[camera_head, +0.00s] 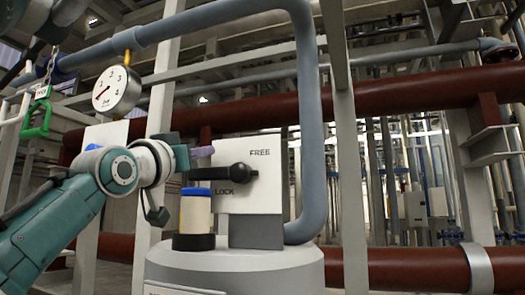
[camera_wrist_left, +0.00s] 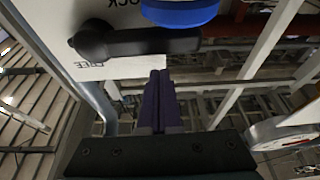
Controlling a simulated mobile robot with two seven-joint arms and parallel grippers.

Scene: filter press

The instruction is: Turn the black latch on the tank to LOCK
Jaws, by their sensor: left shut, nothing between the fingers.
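The black latch (camera_head: 222,173) is on a white plate (camera_head: 262,200) on the tank (camera_head: 240,272). Its round pivot is at the right and its handle points left, roughly level. FREE is printed above right of the pivot, LOCK just below the handle. My left gripper (camera_head: 203,152) is shut and empty, its purple fingertips just above the handle's free end. In the left wrist view, which is upside down, the shut fingers (camera_wrist_left: 158,90) point at the latch handle (camera_wrist_left: 150,42) near its free end; I cannot tell whether they touch. My right gripper is not in view.
A blue-lidded container (camera_head: 195,213) stands on the tank just below the handle's end; its blue lid (camera_wrist_left: 180,12) shows in the wrist view. A grey pipe (camera_head: 312,130) bends down right of the plate. A pressure gauge (camera_head: 116,90) and green handle (camera_head: 38,120) are at left.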

